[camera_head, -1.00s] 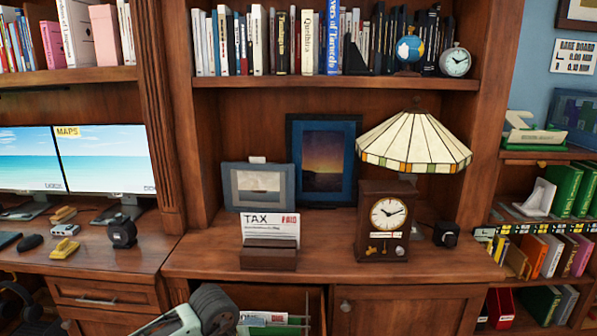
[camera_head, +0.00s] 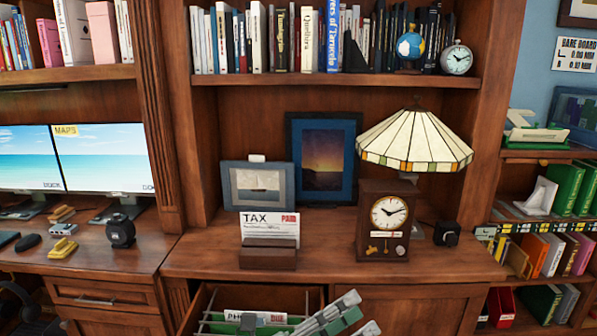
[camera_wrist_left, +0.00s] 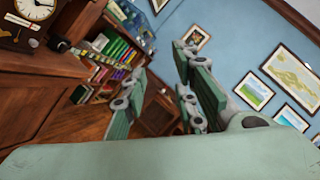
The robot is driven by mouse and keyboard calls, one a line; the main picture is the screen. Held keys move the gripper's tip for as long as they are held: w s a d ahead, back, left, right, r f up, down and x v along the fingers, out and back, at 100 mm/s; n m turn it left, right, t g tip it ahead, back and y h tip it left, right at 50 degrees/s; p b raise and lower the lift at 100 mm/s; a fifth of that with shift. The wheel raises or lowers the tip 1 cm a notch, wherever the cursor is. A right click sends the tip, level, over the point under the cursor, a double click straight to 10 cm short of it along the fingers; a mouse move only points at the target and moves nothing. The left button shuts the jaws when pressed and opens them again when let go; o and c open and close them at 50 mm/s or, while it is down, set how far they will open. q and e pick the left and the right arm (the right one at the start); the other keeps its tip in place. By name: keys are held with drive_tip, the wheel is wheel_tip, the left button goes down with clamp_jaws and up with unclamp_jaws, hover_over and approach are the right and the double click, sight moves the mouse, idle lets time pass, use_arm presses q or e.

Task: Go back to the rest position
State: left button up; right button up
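My left gripper (camera_head: 345,315) is low in the head view, in front of the cabinet door right of the open drawer. Its pale green fingers also show in the left wrist view (camera_wrist_left: 160,95), spread apart with nothing between them. The rest of my left arm is mostly below the head view's frame. My right gripper is in neither view.
The drawer (camera_head: 205,301) is pulled out with papers and green dividers in it. On the counter (camera_head: 330,262) stand a TAX paper (camera_head: 270,226) in a wooden holder, a clock (camera_head: 388,215) and a lamp (camera_head: 415,140). A bookshelf stands at right.

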use_arm(q)
drive_tip(key=w+a+f+n+t+y, duration=0.1)
drive_tip(key=w+a+n+t+y, duration=0.2)
drive_tip(key=a+n+t+y, duration=0.55)
drive_tip(key=w+a+n+t+y, duration=0.3)
drive_tip(key=a+n, duration=0.3)
drive_tip(key=n, duration=0.5)
drive_tip(key=s+a+f+n+g+y, duration=0.3)
drive_tip(key=a+f+n+g+y, duration=0.15)
drive_tip(key=a+f+n, duration=0.35)
drive_tip(key=s+a+f+n+g+y, duration=0.3)
drive_tip(key=s+a+f+n+y, duration=0.15)
drive_tip(key=f, duration=0.55)
drive_tip(key=s+a+f+n+g+h, duration=0.1)
drive_tip(key=s+f+n+g, duration=0.2)
drive_tip(key=s+f+g, duration=0.5)
drive_tip(key=s+a+f+n+g, duration=0.1)
drive_tip(key=s+f+n, duration=0.15)
drive_tip(key=s, duration=0.85)
wheel_tip(320, 180, down, 27)
drive_tip(key=s+g, duration=0.2)
drive_tip(key=s+a+f+g+p, duration=0.1)
drive_tip(key=s+a+f, duration=0.1)
drive_tip(key=s+f, duration=1.3)
drive_tip(key=shift+s+a+m, duration=0.25)
drive_tip(key=shift+s+m, duration=0.2)
drive_tip(key=shift+s, duration=0.6)
